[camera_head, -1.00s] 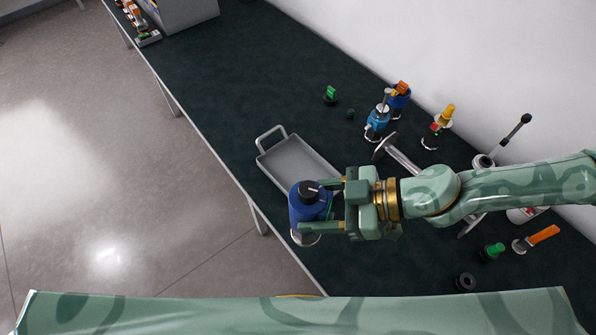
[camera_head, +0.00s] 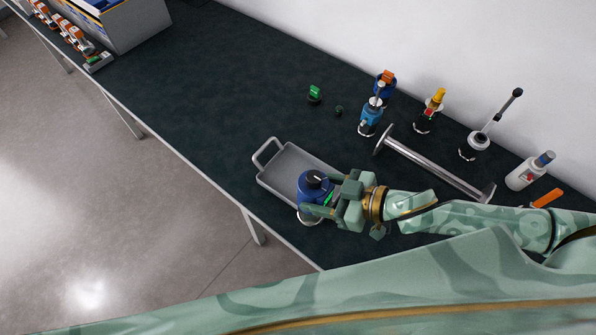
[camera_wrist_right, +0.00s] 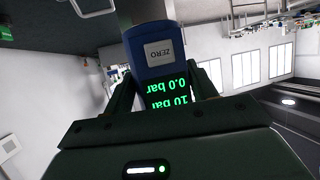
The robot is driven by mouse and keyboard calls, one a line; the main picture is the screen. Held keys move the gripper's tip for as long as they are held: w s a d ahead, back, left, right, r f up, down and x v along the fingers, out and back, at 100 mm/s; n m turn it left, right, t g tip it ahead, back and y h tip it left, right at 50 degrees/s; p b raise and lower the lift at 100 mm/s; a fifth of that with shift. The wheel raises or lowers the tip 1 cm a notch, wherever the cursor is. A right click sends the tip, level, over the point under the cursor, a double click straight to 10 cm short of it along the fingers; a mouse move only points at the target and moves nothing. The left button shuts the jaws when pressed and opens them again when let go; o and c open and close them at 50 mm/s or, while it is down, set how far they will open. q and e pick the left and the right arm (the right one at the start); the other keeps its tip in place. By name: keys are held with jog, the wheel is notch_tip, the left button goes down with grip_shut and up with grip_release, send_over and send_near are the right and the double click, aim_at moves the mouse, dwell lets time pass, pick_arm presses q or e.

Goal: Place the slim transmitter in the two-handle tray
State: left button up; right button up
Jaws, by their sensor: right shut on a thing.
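My right gripper (camera_head: 325,200) is shut on a blue transmitter (camera_head: 313,184) with a dark round top and a metal lower end. The right wrist view shows this transmitter (camera_wrist_right: 155,42) between the fingers, with a ZERO button and a green display reading bar values. The grey two-handle tray (camera_head: 277,172) lies on the dark bench; one handle shows at its far left end. Its near right end is hidden behind the transmitter and gripper. The transmitter overlaps the tray's near part in the head view; I cannot tell whether they touch. My left gripper is not in view.
A metal bar with end plates (camera_head: 432,163) lies right of the tray.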

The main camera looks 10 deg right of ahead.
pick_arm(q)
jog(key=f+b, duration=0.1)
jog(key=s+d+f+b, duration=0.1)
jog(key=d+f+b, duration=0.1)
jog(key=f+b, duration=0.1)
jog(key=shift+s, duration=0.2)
pick_arm(e)
jog(key=w+d+f, duration=0.5)
jog(key=w+f, duration=0.6)
jog(key=f, duration=0.1)
jog(key=shift+w+d+f, duration=0.15)
jog(key=shift+w+f, duration=0.05)
jog(key=shift+w, duration=0.15)
jog(key=o, duration=0.6)
jog(key=shift+f, duration=0.2)
jog(key=shift+c, duration=0.2)
jog(key=o, duration=0.4)
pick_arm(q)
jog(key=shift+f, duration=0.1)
pick_arm(e)
jog(key=shift+r, duration=0.1)
